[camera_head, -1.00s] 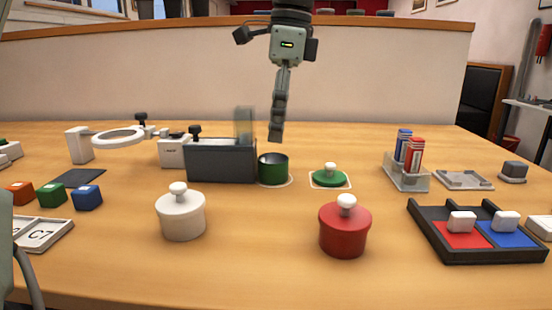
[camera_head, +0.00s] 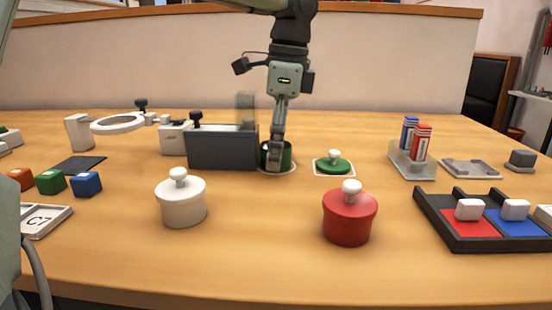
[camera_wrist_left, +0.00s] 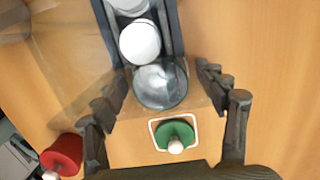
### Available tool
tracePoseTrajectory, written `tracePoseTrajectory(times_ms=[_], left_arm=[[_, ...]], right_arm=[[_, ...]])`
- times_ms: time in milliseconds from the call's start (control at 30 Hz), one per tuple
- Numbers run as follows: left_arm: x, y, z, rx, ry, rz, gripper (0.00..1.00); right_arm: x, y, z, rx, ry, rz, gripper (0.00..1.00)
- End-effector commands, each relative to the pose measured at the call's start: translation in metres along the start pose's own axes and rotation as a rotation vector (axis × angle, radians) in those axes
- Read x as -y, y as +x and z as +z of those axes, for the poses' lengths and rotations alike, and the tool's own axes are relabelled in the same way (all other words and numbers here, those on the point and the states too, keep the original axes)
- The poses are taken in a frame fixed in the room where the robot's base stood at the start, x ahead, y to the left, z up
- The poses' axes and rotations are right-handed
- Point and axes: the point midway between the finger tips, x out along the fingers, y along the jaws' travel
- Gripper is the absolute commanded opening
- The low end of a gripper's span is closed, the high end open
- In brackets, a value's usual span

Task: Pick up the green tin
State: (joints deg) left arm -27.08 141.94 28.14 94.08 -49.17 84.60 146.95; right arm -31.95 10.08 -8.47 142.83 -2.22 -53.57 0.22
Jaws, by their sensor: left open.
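The green tin (camera_head: 287,155) stands upright without its lid on a white-outlined spot, against the right end of the dark grey box. My left gripper (camera_head: 273,162) reaches down in front of it and hides part of it. In the left wrist view the tin (camera_wrist_left: 160,86) shows its round open top and shiny empty-looking inside. The left gripper's fingers (camera_wrist_left: 160,90) are spread on either side of it with gaps visible. The green lid (camera_head: 334,165) with a white knob lies on its own outlined spot to the right. My right gripper is not in view.
The dark box (camera_head: 222,150) with a clear upright panel adjoins the tin. A white tin (camera_head: 181,205) and a red tin (camera_head: 348,219) stand nearer. A magnifier ring (camera_head: 117,124) is behind left; a marker holder (camera_head: 411,165) and black tray (camera_head: 480,243) are right.

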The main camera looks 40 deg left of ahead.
Motion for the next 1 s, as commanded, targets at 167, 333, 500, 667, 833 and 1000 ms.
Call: tracePoseTrajectory(times_ms=[167,333,500,667,833,1000], left_arm=[[0.000,0.000,0.000,0.000,0.000,0.000,0.58],[0.000,0.000,0.000,0.001,0.000,0.000,0.37],[0.000,-0.001,0.000,0.001,0.000,0.000,0.16],[0.000,-0.001,0.000,0.000,0.000,-0.001,0.11],[0.000,-0.005,0.001,0.001,-0.001,-0.002,0.11],[0.001,-0.020,0.002,0.000,-0.002,-0.003,0.11]], right_arm=[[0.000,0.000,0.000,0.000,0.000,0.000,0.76],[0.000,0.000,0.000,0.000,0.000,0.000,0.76],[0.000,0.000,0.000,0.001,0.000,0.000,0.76],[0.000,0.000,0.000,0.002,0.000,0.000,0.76],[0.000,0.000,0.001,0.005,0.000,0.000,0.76],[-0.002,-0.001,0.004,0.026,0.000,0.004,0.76]])
